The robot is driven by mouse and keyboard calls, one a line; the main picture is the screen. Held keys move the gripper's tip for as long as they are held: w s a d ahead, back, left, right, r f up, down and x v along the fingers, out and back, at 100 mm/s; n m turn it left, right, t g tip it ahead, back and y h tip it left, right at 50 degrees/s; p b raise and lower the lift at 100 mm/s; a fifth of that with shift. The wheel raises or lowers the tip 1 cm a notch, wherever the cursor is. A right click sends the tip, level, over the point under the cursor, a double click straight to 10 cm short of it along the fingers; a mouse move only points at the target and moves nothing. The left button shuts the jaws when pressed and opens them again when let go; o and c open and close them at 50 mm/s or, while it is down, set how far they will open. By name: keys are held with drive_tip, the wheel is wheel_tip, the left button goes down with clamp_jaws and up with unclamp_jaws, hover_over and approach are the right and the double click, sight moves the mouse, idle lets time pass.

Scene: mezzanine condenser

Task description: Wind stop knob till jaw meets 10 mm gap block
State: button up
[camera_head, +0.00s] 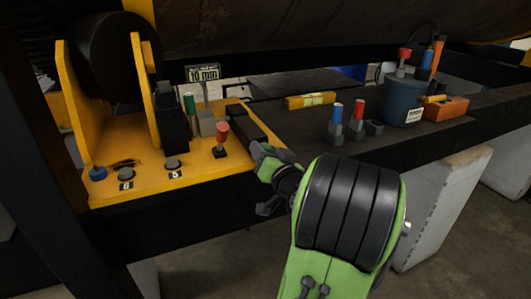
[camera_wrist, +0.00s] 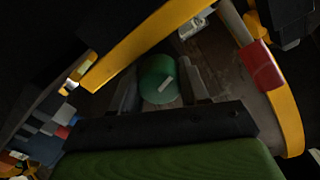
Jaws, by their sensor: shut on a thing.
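A green round knob (camera_wrist: 158,80) with a white mark lies between the two grey fingers of my gripper (camera_wrist: 160,88) in the wrist view. The fingers are shut on it. In the head view, my gripper (camera_head: 262,165) is at the front right edge of the yellow fixture (camera_head: 140,180), by the end of a black bar (camera_head: 244,122). A sign reading 10 mm (camera_head: 203,74) stands behind a small grey block (camera_head: 206,123) on the fixture. I cannot tell which part is the jaw, or whether it touches the block.
Buttons line the fixture's front. On the dark bench right are a yellow level (camera_head: 310,100), blue and red-capped tools, a blue-grey pot (camera_head: 402,102) and an orange box (camera_head: 446,107).

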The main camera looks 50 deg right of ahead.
drive_tip(key=o, duration=1)
drive_tip(key=shift+o, duration=0.2)
